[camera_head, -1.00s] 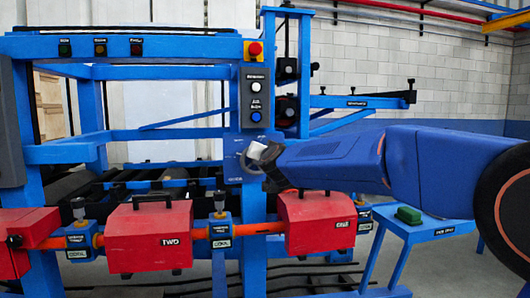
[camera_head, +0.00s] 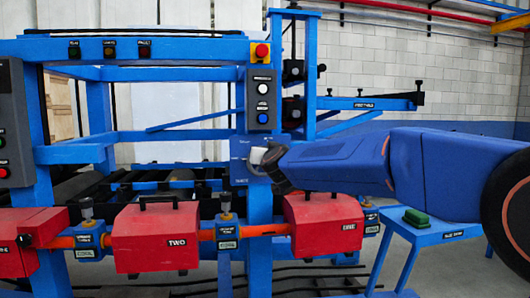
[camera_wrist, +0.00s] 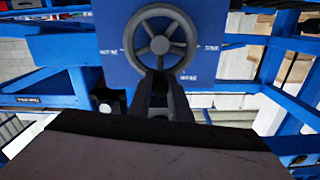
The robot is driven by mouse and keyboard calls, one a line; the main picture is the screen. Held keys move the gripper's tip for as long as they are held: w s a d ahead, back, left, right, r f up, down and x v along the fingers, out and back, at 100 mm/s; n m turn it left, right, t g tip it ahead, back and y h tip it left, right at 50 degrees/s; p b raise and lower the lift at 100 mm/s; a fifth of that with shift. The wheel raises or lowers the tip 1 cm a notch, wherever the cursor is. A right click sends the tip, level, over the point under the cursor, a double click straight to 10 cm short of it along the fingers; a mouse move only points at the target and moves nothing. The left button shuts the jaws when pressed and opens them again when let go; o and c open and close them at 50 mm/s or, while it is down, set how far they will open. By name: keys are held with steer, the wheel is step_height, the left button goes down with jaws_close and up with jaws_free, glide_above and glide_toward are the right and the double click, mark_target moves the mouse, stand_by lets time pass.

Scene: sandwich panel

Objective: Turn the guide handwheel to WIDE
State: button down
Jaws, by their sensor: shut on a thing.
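The guide handwheel (camera_wrist: 160,44) is a grey spoked wheel on a blue plate (camera_wrist: 111,65), seen almost face-on in the wrist view. Small white labels surround the wheel to the left, right and below; they are too blurred to read surely. My gripper (camera_wrist: 158,84) is shut on the wheel's rim at its lower edge in that view, its dark fingers covering that part. In the head view my gripper (camera_head: 266,160) is at the blue plate (camera_head: 238,160) on the machine's post, and it largely hides the wheel.
Above the plate is a grey button box (camera_head: 262,100) with a red stop button (camera_head: 261,52) over it. Red boxes (camera_head: 155,240) sit on an orange rail below. A blue side table (camera_head: 440,233) with a green block (camera_head: 416,217) stands right.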

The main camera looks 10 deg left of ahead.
steer(key=c, duration=1.6)
jaws_free()
steer(key=shift+a, duration=0.1)
steer(key=shift+c, duration=0.2)
steer(key=v, duration=1.7)
steer(key=shift+s, duration=0.25)
steer(key=s+d+f+m+g+h, duration=0.1)
steer(key=s+d+f+g+h, duration=0.4)
steer(key=s+d+f, duration=2.8)
steer(key=s+g, duration=0.2)
steer(key=g, duration=0.5)
steer(key=shift+d+f+m+g, duration=0.3)
steer(key=shift+d+f, duration=0.1)
